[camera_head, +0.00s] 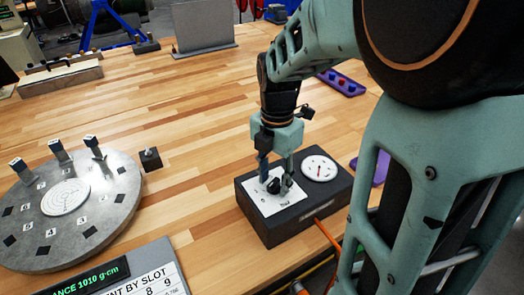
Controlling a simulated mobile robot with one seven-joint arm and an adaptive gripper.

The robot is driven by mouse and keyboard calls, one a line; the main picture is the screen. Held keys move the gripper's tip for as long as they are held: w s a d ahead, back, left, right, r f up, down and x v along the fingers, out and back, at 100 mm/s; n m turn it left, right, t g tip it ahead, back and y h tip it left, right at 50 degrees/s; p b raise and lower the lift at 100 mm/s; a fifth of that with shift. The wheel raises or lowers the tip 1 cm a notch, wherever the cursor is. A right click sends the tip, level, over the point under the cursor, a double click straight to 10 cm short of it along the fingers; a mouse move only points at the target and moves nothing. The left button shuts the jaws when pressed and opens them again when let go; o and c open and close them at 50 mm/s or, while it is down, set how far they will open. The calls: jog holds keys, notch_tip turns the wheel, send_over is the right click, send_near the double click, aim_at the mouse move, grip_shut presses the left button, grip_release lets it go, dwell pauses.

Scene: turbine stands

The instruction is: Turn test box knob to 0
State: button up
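The test box (262,229) is a dark block on the wooden bench, right of centre. Its top has a white dial plate (291,198) with a black knob (274,186) and, to the right, a round white gauge (319,168) with a red needle. My gripper (276,183) points down over the dial plate. Its two fingers are spread on either side of the knob, with the knob between them. Contact with the knob is hard to make out. The fingers hide part of the plate, and its marks, including the 0, are too small to read surely.
A round grey numbered turntable (125,215) with several upright blocks stands left. A small black block (150,159) sits beside it. A display panel (130,285) is at the front. Orange cables (327,233) leave the box's front. A purple tray (341,83) lies behind. The middle bench is clear.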

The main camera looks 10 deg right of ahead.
aim_at(274, 181)
jog(key=shift+r+p, duration=1.6)
jog(key=shift+r, duration=0.65)
